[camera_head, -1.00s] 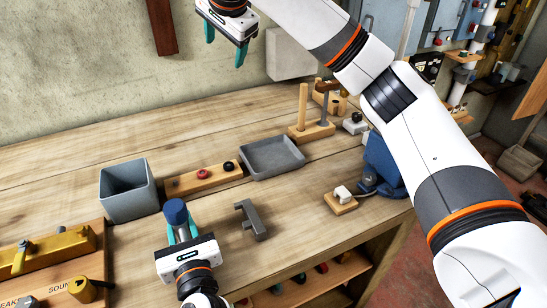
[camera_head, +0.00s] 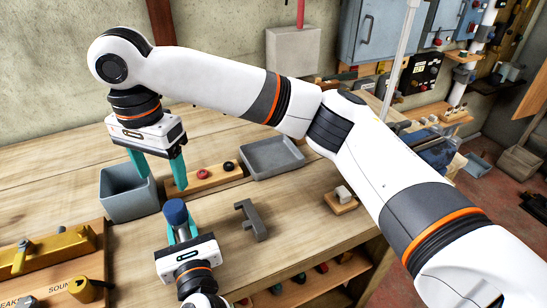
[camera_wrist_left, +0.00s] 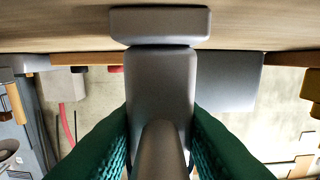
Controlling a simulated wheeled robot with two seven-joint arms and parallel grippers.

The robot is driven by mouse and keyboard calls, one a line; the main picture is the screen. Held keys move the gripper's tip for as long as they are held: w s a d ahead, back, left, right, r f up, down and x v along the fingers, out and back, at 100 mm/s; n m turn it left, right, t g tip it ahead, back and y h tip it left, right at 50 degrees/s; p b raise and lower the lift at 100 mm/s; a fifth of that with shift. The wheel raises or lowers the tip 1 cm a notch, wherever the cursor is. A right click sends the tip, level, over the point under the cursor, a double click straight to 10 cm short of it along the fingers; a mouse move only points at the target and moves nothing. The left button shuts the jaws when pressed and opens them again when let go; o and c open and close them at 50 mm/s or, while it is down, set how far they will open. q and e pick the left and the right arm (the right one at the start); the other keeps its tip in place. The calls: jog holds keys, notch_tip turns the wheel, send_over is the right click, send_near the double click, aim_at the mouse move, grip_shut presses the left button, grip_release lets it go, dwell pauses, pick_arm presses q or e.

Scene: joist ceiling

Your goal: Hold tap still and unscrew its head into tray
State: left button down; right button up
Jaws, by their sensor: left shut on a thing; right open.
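The tap's blue head (camera_head: 175,212) stands up at the front middle of the bench in the head view. My left gripper (camera_head: 182,236) is shut on the tap below this head. My right gripper (camera_head: 158,172) is open and empty, fingers pointing down, above and behind the head and near the square bin. The shallow grey tray (camera_head: 272,158) lies empty at the back middle.
A square grey bin (camera_head: 128,205) stands left of the tap. A wooden strip (camera_head: 205,180) with red and black knobs lies behind. A grey angled piece (camera_head: 252,220) is to the right. A wooden board with brass fittings (camera_head: 60,250) is at the left.

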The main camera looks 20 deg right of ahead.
aim_at(174, 206)
notch_tip(174, 206, down, 10)
jog(key=shift+r, duration=0.2)
dwell(0.4)
jog(key=c, duration=1.1)
jog(key=n, duration=0.3)
jog(key=shift+n, duration=0.3)
grip_shut()
jog(key=shift+n, duration=1.4)
jog(key=shift+n, duration=1.6)
